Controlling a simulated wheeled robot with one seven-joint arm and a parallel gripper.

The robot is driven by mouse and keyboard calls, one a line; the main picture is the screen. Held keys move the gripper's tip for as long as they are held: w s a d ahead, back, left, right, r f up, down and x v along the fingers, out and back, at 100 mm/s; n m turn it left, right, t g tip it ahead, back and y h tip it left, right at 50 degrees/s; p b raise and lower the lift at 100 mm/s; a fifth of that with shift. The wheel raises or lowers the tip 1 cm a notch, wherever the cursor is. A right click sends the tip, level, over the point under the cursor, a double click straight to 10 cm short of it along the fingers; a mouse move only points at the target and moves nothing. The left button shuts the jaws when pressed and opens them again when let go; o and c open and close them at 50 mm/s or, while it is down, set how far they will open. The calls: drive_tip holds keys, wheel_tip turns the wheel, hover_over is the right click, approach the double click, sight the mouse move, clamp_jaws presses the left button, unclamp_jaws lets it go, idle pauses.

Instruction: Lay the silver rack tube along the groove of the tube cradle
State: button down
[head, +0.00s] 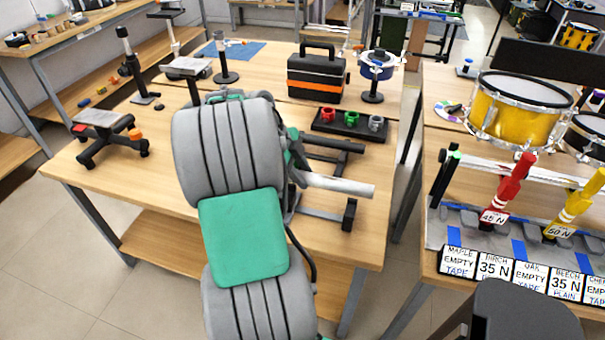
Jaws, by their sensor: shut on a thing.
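The silver rack tube (340,186) is a pale, round bar. It sticks out to the right from behind my arm, over the right part of the wooden table. My gripper (298,172) is mostly hidden behind my grey and green arm; it is shut on the tube near the visible left end. A black frame that looks like the tube cradle (335,144) lies on the table behind and under the tube. An upright black block (350,214) of it stands just below the tube's right end. The groove is not clear, and I cannot tell whether the tube touches the cradle.
A black tray (341,127) with red, green and grey cups sits behind the cradle. A black and orange toolbox (316,77) stands farther back. Small stands occupy the table's left side. Right, across a gap, another table holds drums (518,104) and labelled red and yellow handles (508,190).

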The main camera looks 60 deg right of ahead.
drive_tip(key=shift+f+b, duration=3.1)
drive_tip(key=shift+f, duration=0.35)
drive_tip(key=c, duration=0.9)
unclamp_jaws()
drive_tip(key=p+v, duration=0.1)
drive_tip(key=v, duration=0.7)
